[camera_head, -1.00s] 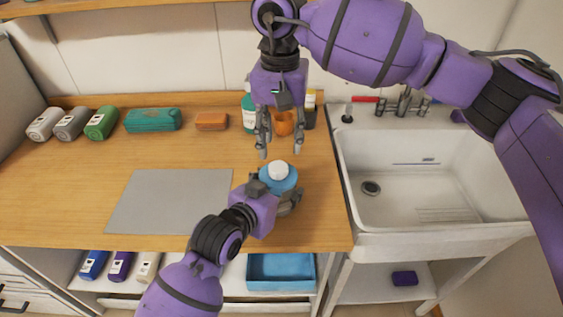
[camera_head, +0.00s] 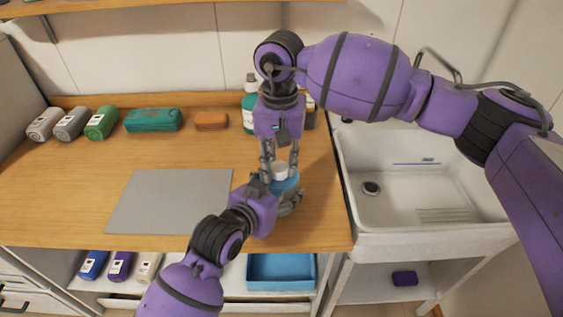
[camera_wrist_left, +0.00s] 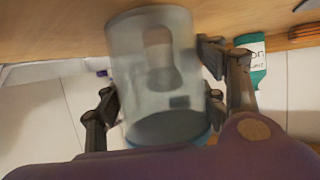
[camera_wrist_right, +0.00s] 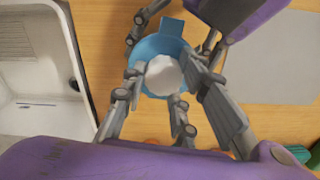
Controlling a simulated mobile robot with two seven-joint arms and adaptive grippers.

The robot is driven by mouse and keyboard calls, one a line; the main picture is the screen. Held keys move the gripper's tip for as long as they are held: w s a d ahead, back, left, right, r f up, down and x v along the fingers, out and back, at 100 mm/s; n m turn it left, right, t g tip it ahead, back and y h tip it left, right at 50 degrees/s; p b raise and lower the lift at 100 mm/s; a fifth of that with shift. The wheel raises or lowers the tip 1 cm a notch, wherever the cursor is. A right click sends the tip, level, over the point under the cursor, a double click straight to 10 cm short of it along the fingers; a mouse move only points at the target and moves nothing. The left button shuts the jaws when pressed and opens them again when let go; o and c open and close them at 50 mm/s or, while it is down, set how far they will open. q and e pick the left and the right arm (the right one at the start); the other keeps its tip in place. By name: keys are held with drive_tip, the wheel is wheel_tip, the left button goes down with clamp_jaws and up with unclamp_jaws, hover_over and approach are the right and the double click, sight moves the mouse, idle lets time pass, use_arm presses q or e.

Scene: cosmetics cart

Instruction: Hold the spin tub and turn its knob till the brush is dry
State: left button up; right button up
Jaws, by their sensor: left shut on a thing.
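The spin tub (camera_head: 288,185) stands near the counter's front right edge, with a blue lid and a white knob (camera_head: 280,171) on top. In the left wrist view the tub (camera_wrist_left: 130,85) is a cloudy clear cylinder with a dim brush-like shape (camera_wrist_left: 160,55) inside. My left gripper (camera_head: 286,203) is shut on the tub's body, one finger on each side. My right gripper (camera_head: 280,165) points down from above, its fingers apart on both sides of the knob. In the right wrist view the knob (camera_wrist_right: 164,75) shows between the fingers, with no clear contact.
A grey mat (camera_head: 170,200) lies left of the tub. A green pump bottle (camera_head: 250,105) stands behind my right gripper. Rolled towels (camera_head: 70,123), a teal case (camera_head: 153,120) and an orange bar (camera_head: 211,121) line the back. A sink (camera_head: 425,180) is at the right.

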drive_tip(key=shift+d, duration=0.1)
drive_tip(key=shift+c, duration=1.2)
drive_tip(key=shift+m, duration=0.3)
